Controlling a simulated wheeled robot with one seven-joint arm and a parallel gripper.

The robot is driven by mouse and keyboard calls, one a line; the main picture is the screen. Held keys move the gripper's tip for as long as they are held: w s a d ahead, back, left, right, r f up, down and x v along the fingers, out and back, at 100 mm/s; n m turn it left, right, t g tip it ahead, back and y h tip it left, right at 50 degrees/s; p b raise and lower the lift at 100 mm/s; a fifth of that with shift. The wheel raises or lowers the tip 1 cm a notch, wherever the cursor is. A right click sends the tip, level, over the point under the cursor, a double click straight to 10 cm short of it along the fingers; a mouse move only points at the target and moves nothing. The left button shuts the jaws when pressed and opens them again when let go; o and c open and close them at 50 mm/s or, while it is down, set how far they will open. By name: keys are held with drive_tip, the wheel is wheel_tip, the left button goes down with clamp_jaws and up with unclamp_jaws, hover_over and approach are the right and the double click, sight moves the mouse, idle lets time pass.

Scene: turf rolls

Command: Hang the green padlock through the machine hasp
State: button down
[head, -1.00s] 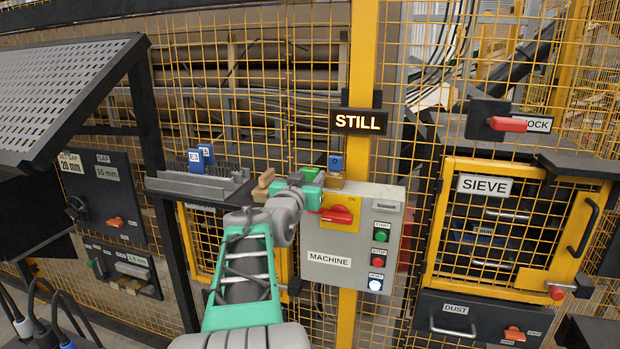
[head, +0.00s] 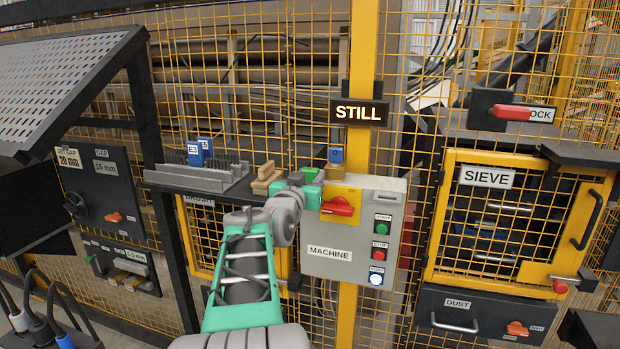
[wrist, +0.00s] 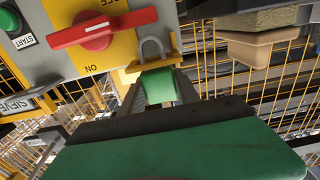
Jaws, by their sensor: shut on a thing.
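The green padlock (head: 309,174) is in my gripper (head: 303,183), just left of the machine box's switch. In the wrist view the jaws are shut on its green body (wrist: 157,88), and its grey shackle (wrist: 152,43) stands out beyond it. A yellow-orange hasp tab (wrist: 130,67) lies across the shackle's base, beside the yellow switch plate. I cannot tell whether the shackle passes through the tab or lies against it. The machine box (head: 393,225) carries a red switch handle (head: 337,207), also seen in the wrist view (wrist: 103,28).
A blue padlock-like piece (head: 335,155) stands above the box. A dark shelf (head: 205,193) at left holds blue tags and a wooden block (head: 265,178). A sign reading STILL (head: 358,112) hangs above. Yellow mesh fence surrounds the box. The SIEVE door (head: 450,220) is to the right.

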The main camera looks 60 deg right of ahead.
drive_tip(key=shift+f, duration=0.2)
drive_tip(key=c, duration=0.8)
unclamp_jaws()
drive_tip(key=a, duration=0.2)
drive_tip(key=a+b, duration=0.1)
drive_tip(key=a, duration=0.2)
drive_tip(key=s+a+b, duration=0.1)
drive_tip(key=a, duration=0.1)
drive_tip(key=shift+s+a, duration=0.1)
drive_tip(key=shift+a, duration=0.3)
